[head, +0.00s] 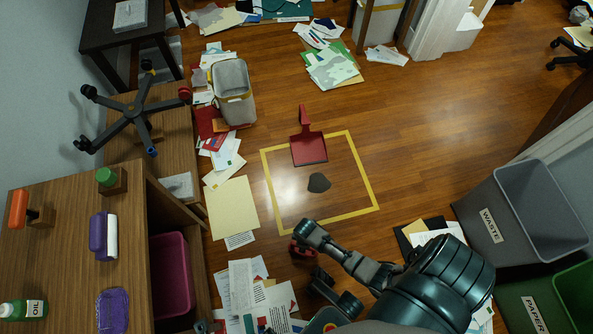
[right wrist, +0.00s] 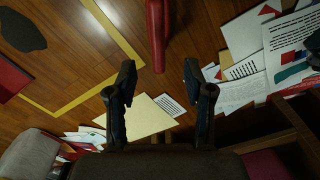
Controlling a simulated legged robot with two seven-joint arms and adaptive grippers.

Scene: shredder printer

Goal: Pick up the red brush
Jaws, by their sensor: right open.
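The red brush (head: 303,248) is on the floor just outside the near edge of the yellow tape square, partly hidden by my right arm in the head view. In the right wrist view its red handle (right wrist: 157,35) comes down from the top edge, its end beyond and between the fingers; the rest of the brush is out of frame. My right gripper (right wrist: 160,80) is open, with nothing between its fingertips. In the head view the arm hides part of this area. My left gripper is not in view.
A red dustpan (head: 309,149) and a dark pile (head: 319,183) lie inside the yellow tape square (head: 371,190). Papers (head: 233,207) cover the floor at left. A wooden desk (head: 60,265) stands at left, a grey waste bin (head: 482,232) at right.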

